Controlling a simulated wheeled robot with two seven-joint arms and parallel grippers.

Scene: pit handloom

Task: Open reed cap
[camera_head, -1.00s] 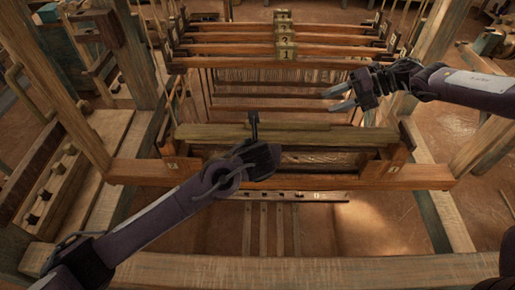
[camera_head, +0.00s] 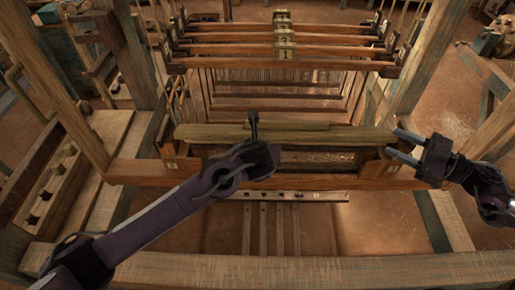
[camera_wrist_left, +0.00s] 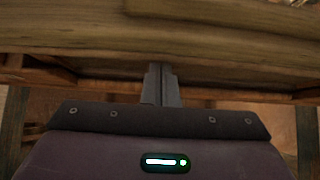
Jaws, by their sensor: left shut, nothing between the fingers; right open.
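The reed cap (camera_head: 300,136), a long worn wooden bar, lies across the top of the batten frame (camera_head: 330,183) in the head view. It also fills the upper part of the left wrist view (camera_wrist_left: 215,42). My left gripper (camera_head: 253,118) is shut and empty, its fingers at the cap's middle; I cannot tell whether they touch it. The shut fingers show in the left wrist view (camera_wrist_left: 161,75), overlapping the cap's lower edge. My right gripper (camera_head: 402,145) is open at the cap's right end, with its fingers pointing left. Whether they touch the cap is unclear.
Numbered heddle shafts (camera_head: 285,52) hang behind the cap. Wooden loom posts (camera_head: 430,50) stand on both sides. A thick front beam (camera_head: 300,268) runs across the bottom. A slotted bench (camera_head: 75,165) is at the left. The space behind the cap holds threads.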

